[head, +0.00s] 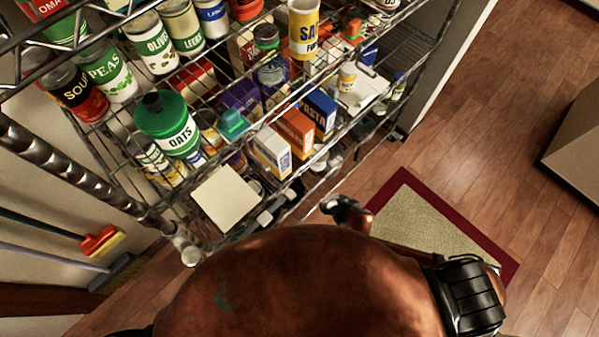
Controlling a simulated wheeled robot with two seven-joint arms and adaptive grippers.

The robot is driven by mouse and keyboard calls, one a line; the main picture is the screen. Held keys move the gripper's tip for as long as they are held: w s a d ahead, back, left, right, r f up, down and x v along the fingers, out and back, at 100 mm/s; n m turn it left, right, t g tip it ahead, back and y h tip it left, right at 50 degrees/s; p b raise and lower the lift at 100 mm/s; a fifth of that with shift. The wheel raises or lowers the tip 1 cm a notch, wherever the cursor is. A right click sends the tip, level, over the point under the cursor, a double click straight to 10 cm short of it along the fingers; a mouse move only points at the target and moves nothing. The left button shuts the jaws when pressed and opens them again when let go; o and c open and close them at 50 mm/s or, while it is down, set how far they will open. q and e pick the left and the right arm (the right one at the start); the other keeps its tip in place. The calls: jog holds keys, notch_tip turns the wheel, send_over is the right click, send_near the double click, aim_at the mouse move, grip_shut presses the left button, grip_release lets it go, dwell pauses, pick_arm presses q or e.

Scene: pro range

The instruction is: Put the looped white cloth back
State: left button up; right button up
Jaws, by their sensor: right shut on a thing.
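I cannot make out the looped white cloth for certain in the head view. A pale, flat white item (368,92) lies on the right part of the wire rack, but I cannot tell whether it is cloth. My right gripper (345,208) shows only as a small dark and copper part beyond my large copper arm, just in front of the rack's lower right edge. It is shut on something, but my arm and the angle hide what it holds. My left gripper is not in view.
The wire rack (205,243) is crowded with cans, boxes and a green-lidded oats tin (168,125). A square cream item (226,198) sits at its near end. A red-bordered mat (425,225) lies on the wooden floor. Brushes (100,241) are at left.

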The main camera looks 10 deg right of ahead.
jog(key=b, duration=0.2)
send_near(302, 179)
jog(key=d+f, duration=0.1)
jog(key=s+d+f, duration=0.2)
jog(key=shift+d+f, duration=0.2)
jog(key=shift+d, duration=0.1)
jog(key=w+a, duration=0.2)
jog(key=w, duration=0.1)
jog(key=shift+b, duration=0.3)
jog(key=shift+w+a, duration=0.6)
jog(key=shift+w, duration=0.35)
jog(key=shift+w+a+b, duration=0.3)
jog(key=shift+w+a, duration=0.05)
jog(key=shift+w, duration=0.2)
jog(key=shift+w+a+b, duration=0.3)
jog(key=shift+w+a, duration=0.1)
jog(key=shift+w, duration=0.2)
jog(key=shift+w+f+b, duration=0.1)
jog(key=shift+f+b, duration=0.2)
jog(key=shift+f, duration=0.5)
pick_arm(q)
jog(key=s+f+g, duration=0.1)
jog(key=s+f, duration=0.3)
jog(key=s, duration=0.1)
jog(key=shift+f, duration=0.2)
pick_arm(e)
jog(key=shift+r, duration=0.1)
